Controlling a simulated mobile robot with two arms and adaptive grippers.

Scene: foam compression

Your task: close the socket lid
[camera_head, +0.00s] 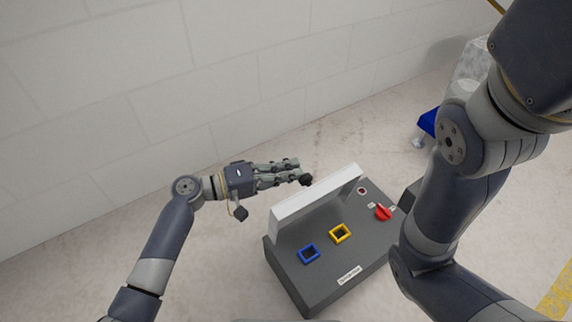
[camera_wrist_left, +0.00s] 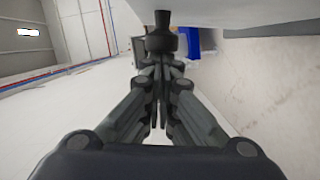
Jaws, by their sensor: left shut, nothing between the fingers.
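The socket box (camera_head: 330,262) is a dark grey console on the floor, with a blue-rimmed socket (camera_head: 309,254) and a yellow-rimmed socket (camera_head: 341,233) uncovered on its top. The white socket lid (camera_head: 318,203) stands raised along the box's far edge. My left gripper (camera_head: 306,180) is shut and empty, just behind the lid near its upper edge. I cannot tell whether it touches the lid. The left wrist view shows its closed fingers (camera_wrist_left: 160,100) below a pale surface. My right arm crosses the right side of the head view, and its gripper is out of frame.
A red switch (camera_head: 383,212) and a small round button (camera_head: 362,191) sit on the box's right part. A white block wall (camera_head: 240,80) runs behind. A blue object (camera_head: 428,122) lies at the back right. The floor left of the box is clear.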

